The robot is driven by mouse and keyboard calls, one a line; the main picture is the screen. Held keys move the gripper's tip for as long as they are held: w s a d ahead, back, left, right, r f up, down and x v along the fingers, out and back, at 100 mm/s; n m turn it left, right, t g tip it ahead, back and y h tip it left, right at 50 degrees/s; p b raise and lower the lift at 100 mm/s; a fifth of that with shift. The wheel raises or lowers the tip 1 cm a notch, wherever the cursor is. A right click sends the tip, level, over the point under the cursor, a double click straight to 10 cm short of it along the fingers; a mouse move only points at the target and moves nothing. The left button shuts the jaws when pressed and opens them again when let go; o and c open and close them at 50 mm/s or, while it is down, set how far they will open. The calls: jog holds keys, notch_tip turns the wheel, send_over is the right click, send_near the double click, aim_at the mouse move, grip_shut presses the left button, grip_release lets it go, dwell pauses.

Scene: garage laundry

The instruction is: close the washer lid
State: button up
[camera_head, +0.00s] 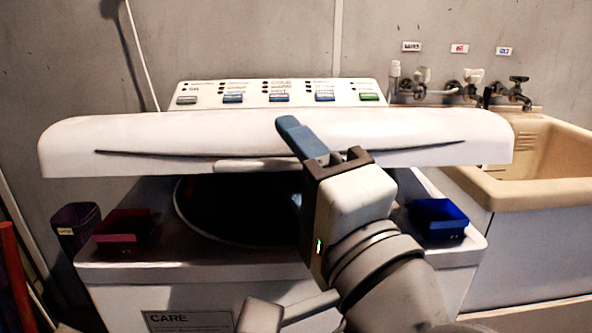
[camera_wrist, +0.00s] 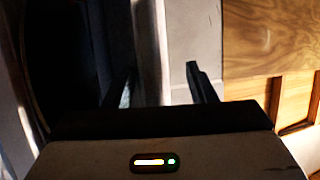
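The white washer lid (camera_head: 210,138) is raised partway over the dark drum opening (camera_head: 240,208), with its front edge toward me. A dark slit runs along the lid's face, and a small pale handle-like lip (camera_head: 250,165) shows under its middle. My gripper (camera_head: 302,140) is in front of the lid, right of centre, and one bluish finger overlaps the lid in the picture. Whether it touches cannot be told. In the wrist view my gripper (camera_wrist: 160,80) has its two dark fingers apart, with no held thing seen between them. The washer body (camera_head: 200,272) stands below.
A red tray (camera_head: 125,228) and a blue tray (camera_head: 438,219) sit on the washer top's left and right. The button panel (camera_head: 280,93) is behind the lid. A beige sink (camera_head: 545,190) with taps is at right. A dark bin (camera_head: 76,225) stands at left.

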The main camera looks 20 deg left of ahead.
jog(key=d+f+b, duration=0.4)
jog(key=f+b, duration=0.1)
jog(key=f, duration=0.3)
jog(key=shift+s+b, duration=0.3)
dwell(0.6)
jog(key=shift+c, duration=0.4)
